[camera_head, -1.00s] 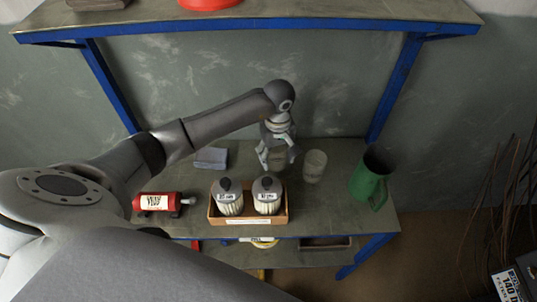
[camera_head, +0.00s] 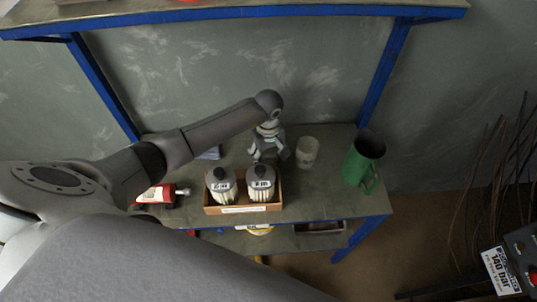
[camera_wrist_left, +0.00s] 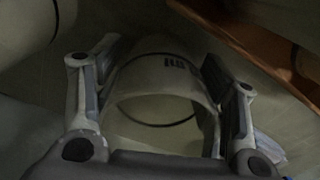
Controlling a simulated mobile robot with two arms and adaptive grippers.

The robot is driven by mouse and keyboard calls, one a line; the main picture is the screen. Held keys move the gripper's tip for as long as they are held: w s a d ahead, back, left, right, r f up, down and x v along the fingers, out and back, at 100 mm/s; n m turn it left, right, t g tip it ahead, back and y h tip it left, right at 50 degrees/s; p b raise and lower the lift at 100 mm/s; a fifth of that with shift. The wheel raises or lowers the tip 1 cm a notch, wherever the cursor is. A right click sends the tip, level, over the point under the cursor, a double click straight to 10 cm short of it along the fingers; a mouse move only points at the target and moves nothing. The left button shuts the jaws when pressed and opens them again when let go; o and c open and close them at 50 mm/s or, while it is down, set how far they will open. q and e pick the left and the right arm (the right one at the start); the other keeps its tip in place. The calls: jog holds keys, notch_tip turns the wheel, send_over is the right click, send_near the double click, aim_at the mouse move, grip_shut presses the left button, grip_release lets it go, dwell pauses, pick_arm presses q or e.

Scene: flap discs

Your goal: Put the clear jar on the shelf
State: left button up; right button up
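My left gripper (camera_head: 268,155) points down over the back of the workbench (camera_head: 325,195). In the left wrist view a clear jar (camera_wrist_left: 155,100) with dark "ml" print stands between the fingers of the left gripper (camera_wrist_left: 160,70). The fingers lie on both sides of its wall, very close to it. I cannot tell whether they press on it. In the head view the gripper mostly hides this jar. A second clear vessel (camera_head: 307,152) stands just right of the gripper. The upper shelf (camera_head: 250,13) with a blue edge crosses the top. My right gripper is not in view.
A wooden box (camera_head: 242,208) with two lidded, labelled containers stands at the bench front. A green jug (camera_head: 363,158) stands at the right, a red item (camera_head: 155,196) at the left. Blue posts (camera_head: 387,75) carry the shelf. A lower shelf (camera_head: 285,240) lies beneath.

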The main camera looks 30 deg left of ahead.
pick_arm(q)
jog(key=shift+o, duration=1.2)
